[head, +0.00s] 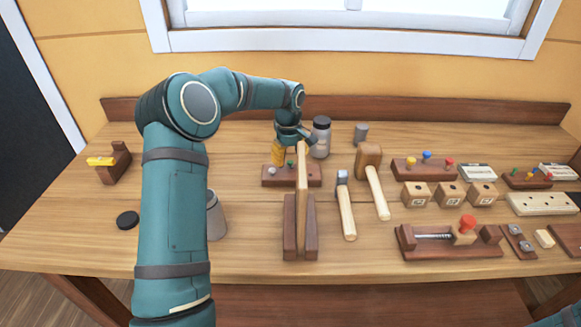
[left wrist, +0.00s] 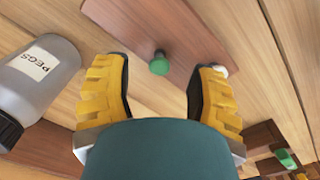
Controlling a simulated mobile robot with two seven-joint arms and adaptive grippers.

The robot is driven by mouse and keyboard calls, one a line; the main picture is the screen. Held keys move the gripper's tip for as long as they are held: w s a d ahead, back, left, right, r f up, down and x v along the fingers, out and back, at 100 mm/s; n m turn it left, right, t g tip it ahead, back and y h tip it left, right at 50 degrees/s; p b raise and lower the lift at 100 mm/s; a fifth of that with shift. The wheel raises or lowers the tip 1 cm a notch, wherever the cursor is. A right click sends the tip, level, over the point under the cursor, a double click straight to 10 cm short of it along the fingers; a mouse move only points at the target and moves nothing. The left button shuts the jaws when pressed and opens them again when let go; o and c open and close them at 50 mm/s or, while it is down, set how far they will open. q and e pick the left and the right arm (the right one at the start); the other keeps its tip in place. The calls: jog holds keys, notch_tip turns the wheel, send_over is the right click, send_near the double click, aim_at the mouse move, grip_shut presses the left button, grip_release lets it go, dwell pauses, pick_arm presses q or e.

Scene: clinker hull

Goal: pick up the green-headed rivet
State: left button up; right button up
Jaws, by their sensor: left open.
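The green-headed rivet (head: 291,163) stands in a dark wooden rack (head: 284,183) at the middle of the bench, just left of an upright plank. In the left wrist view the green head (left wrist: 159,66) lies between the two yellow fingers of my left gripper (left wrist: 161,72), with a gap on each side. My left gripper (head: 279,153) is open, above the back of the rack. A pale-headed rivet (head: 272,171) stands to the left in the same rack; its head (left wrist: 221,71) shows beside one fingertip. My right gripper is not in view.
The upright plank (head: 303,180) in its wooden stand (head: 290,235) is close to the right. A grey PEGS bottle (left wrist: 42,75) stands beside the gripper. A hammer (head: 346,205) and a mallet (head: 372,180) lie right. Another rack (head: 422,170) holds coloured heads.

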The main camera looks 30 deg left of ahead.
aim_at(290, 161)
pick_arm(q)
notch_tip(290, 161, down, 2)
jog(key=shift+w+f, duration=0.1)
jog(key=shift+f, duration=0.15)
grip_shut()
notch_tip(290, 161, up, 10)
jog(key=shift+r+p, duration=0.1)
jog(key=shift+p, duration=1)
